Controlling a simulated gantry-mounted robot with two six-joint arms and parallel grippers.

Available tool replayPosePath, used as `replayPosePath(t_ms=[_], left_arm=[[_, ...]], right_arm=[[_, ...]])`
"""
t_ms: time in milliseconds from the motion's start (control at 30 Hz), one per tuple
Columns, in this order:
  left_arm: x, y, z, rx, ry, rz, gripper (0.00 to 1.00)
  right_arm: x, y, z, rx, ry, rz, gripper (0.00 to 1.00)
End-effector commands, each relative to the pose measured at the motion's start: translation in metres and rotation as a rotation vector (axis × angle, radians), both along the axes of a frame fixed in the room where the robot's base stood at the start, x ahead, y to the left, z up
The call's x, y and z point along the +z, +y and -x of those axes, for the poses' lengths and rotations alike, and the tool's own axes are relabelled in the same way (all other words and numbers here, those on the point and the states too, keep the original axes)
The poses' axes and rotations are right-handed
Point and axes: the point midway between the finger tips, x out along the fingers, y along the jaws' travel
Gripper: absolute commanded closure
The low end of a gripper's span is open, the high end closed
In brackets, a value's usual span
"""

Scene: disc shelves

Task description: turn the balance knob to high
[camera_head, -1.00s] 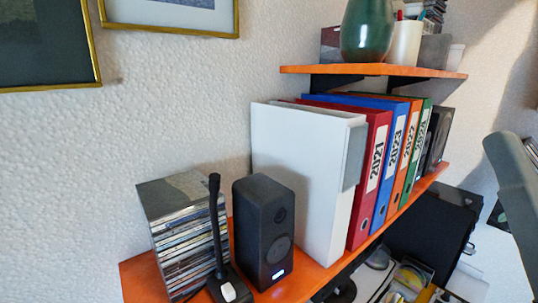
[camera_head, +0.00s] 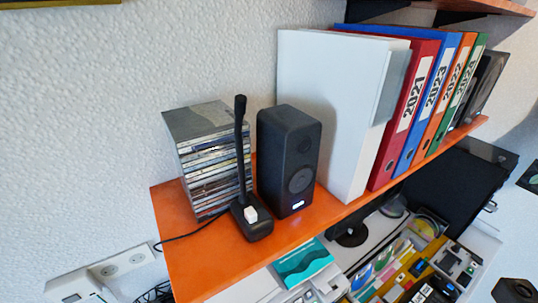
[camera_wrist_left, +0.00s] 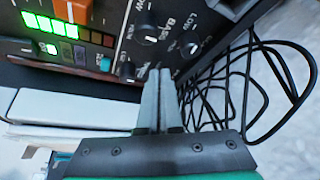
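In the left wrist view a dark device panel (camera_wrist_left: 105,25) crosses the top, tilted, with several black knobs. One knob (camera_wrist_left: 148,28) is beside the label BASS, and another (camera_wrist_left: 190,47) is to its right. A further knob (camera_wrist_left: 127,69) is just left of my fingertips. I cannot read a balance label. My left gripper (camera_wrist_left: 159,72) points at the panel's lower edge with its two fingers close together. Its tips are near the panel; I cannot tell if they touch it. No gripper shows in the head view.
Black cables (camera_wrist_left: 240,80) loop to the right of the left gripper. In the head view an orange shelf (camera_head: 195,240) holds a CD stack (camera_head: 208,155), a microphone (camera_head: 252,220), a black speaker (camera_head: 288,155) and ring binders (camera_head: 405,115). A cluttered surface lies below it.

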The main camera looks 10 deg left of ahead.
Motion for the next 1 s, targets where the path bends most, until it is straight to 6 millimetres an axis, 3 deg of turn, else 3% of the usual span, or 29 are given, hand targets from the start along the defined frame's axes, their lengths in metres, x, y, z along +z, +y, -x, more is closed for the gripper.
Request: replayPosePath(t_ms=[333,1000], left_arm=[[-0.0001,0.0058,-0.0047,0.000,-0.002,0.000,1.00],[0.0006,0.0110,0.0019,0.001,-0.001,0.000,1.00]], right_arm=[[-0.0079,0.0000,0.0000,0.000,0.000,0.000,0.50],[-0.0022,0.0000,0.0000,0.000,0.000,0.000,0.50]])
